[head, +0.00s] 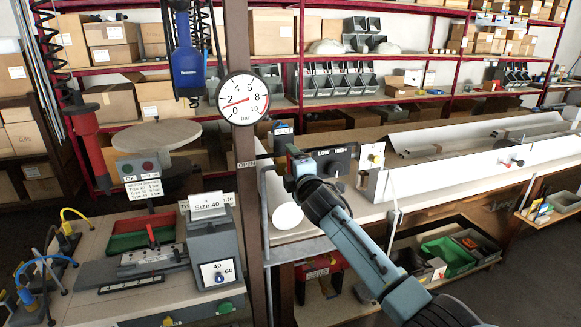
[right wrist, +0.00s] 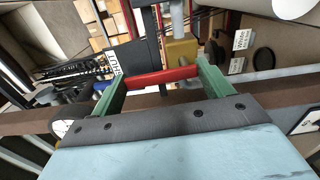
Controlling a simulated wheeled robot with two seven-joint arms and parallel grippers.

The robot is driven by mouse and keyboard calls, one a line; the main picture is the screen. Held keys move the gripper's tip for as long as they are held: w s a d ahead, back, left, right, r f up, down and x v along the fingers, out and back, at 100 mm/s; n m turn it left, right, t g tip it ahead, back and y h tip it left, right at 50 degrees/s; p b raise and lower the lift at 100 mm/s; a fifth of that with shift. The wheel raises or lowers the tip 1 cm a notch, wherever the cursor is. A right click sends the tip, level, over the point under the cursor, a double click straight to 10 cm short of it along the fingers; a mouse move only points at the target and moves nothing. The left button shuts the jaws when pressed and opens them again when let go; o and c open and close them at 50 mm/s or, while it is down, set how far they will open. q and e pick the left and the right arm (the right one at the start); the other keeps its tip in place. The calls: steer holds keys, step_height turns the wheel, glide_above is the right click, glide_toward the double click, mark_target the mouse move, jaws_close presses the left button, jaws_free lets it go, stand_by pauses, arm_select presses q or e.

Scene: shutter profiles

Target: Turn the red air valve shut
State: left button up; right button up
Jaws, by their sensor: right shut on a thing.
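The red air valve handle (right wrist: 160,77) shows in the right wrist view as a red bar on a brass valve body (right wrist: 181,52). My right gripper (right wrist: 161,80) has its two green fingers at the ends of this bar and is shut on it. In the head view my right gripper (head: 291,164) is at the brown post, just right of the OPEN label (head: 247,164), and hides the handle there. A SHUT label (right wrist: 116,70) lies left of the handle in the right wrist view. My left gripper is not in view.
A round pressure gauge (head: 243,98) is on the brown post (head: 237,40), its red needle near 2. A LOW/HIGH switch box (head: 330,160) is close right of my gripper. A blue tool (head: 188,65) hangs left of the post. The workbench (head: 430,185) extends right.

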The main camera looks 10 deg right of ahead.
steer(key=shift+d+m, duration=0.1)
steer(key=shift+m, duration=0.3)
steer(key=o, duration=1.4)
steer(key=shift+c, duration=0.2)
steer(key=shift+s, duration=0.1)
steer(key=s+d, duration=0.1)
steer(key=s, duration=1.2)
steer(key=shift+d, duration=0.25)
steer(key=shift+f, duration=0.1)
